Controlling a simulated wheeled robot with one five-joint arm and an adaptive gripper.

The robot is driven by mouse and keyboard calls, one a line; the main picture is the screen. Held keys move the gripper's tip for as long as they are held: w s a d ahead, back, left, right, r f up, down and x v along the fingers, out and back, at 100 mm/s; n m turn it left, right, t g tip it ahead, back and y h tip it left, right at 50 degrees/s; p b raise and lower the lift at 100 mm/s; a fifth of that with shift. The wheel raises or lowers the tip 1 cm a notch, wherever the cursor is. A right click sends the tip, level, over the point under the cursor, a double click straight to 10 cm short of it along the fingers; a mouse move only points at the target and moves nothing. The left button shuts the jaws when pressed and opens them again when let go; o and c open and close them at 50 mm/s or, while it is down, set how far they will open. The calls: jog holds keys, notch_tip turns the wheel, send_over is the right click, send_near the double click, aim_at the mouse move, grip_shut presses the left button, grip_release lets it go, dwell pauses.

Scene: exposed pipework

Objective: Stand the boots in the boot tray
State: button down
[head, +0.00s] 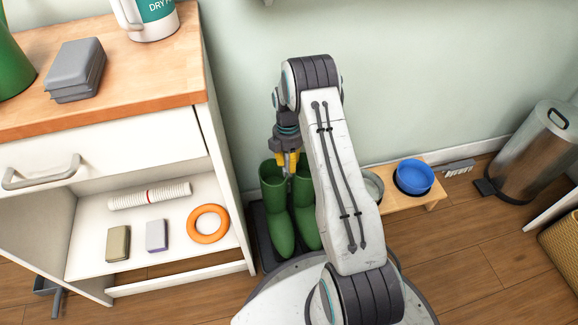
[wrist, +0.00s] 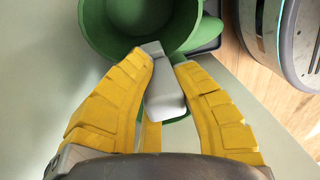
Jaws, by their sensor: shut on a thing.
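Two green rubber boots stand upright side by side, the left boot (head: 273,205) in full view and the right boot (head: 304,215) partly hidden behind my arm. The dark boot tray (head: 262,243) shows under and beside them, against the cabinet's side. My gripper (head: 288,168), with yellow fingers, points down at the boot tops. In the wrist view the gripper (wrist: 163,62) is shut at the rim of a green boot (wrist: 98,28), with a pale grey piece between its fingers. I cannot tell clearly which boot it grips.
A white cabinet (head: 130,150) with an open shelf stands close on the left. Right of my arm, a low wooden stand (head: 430,197) holds a blue bowl (head: 415,176) and a grey bowl (head: 372,186). A metal bin (head: 535,150) stands at the far right.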

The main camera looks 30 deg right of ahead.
jog(key=c, duration=1.1)
grip_release()
jog(key=shift+f, duration=0.1)
jog(key=shift+c, duration=0.2)
jog(key=r+p, duration=0.1)
jog(key=r, duration=0.3)
jog(key=w+r+p, duration=0.1)
jog(key=r+p, duration=0.1)
jog(key=r, duration=0.2)
jog(key=r+p, duration=0.2)
jog(key=r, duration=0.2)
jog(key=shift+w+d, duration=0.15)
jog(key=shift+w, duration=0.05)
jog(key=s+a+r+m+t, duration=0.1)
jog(key=s+a+r+m, duration=0.3)
jog(key=r, duration=0.4)
jog(key=s+a+r+m+t, duration=0.1)
jog(key=s+a+r+m, duration=0.15)
jog(key=s+r, duration=0.5)
jog(key=s+a+r+m+t, duration=0.1)
jog(key=s+a+r+m, duration=0.1)
jog(key=s+m, duration=0.3)
jog(key=s+a+r+m, duration=0.2)
jog(key=s+r+m, duration=0.1)
jog(key=s, duration=1)
jog(key=shift+a+r+m+t, duration=0.15)
jog(key=shift+r+m+t, duration=0.25)
jog(key=shift+m, duration=0.45)
jog(key=shift+w, duration=0.1)
